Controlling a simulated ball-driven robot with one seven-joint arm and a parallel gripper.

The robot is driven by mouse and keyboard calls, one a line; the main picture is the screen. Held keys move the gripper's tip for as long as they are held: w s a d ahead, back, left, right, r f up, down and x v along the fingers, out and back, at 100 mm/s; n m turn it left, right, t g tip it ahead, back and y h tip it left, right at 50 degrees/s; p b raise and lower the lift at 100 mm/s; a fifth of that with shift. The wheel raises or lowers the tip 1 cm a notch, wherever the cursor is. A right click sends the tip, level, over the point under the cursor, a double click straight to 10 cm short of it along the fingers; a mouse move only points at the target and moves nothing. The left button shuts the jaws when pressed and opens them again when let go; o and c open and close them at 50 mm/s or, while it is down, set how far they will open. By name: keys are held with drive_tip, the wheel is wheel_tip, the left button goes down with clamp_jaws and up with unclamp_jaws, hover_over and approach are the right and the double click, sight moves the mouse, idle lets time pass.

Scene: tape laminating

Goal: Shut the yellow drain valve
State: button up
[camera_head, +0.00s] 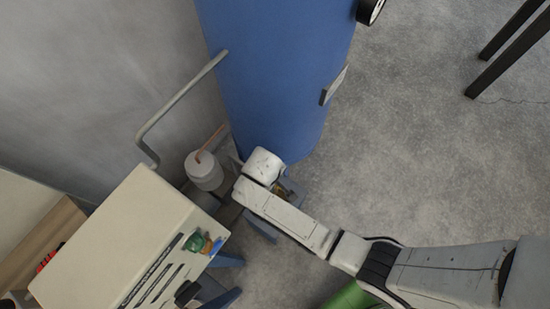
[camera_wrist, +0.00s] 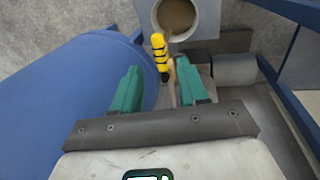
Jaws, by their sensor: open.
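The yellow drain valve handle (camera_wrist: 160,55) shows in the wrist view, striped with dark bands. It stands just beyond my gripper (camera_wrist: 160,80), between the lines of its two green fingers. My gripper is open, with a finger on each side and a gap between them. I cannot tell whether the handle touches a finger. In the head view my arm reaches down to the foot of the blue tank (camera_head: 275,80), and my gripper is mostly hidden there by my own wrist. The blue tank (camera_wrist: 65,100) also fills the left of the wrist view.
A round grey cup-like container (camera_wrist: 177,18) with brownish contents lies beyond the handle. A grey pipe (camera_head: 180,100) runs beside the tank.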

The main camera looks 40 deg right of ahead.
drive_tip(key=shift+w+d+f, duration=0.1)
drive_tip(key=shift+d+f, duration=0.15)
drive_tip(key=shift+f, duration=1)
drive_tip(key=shift+d+f, duration=0.25)
drive_tip(key=shift+f, duration=1)
drive_tip(key=shift+c, duration=0.2)
clamp_jaws()
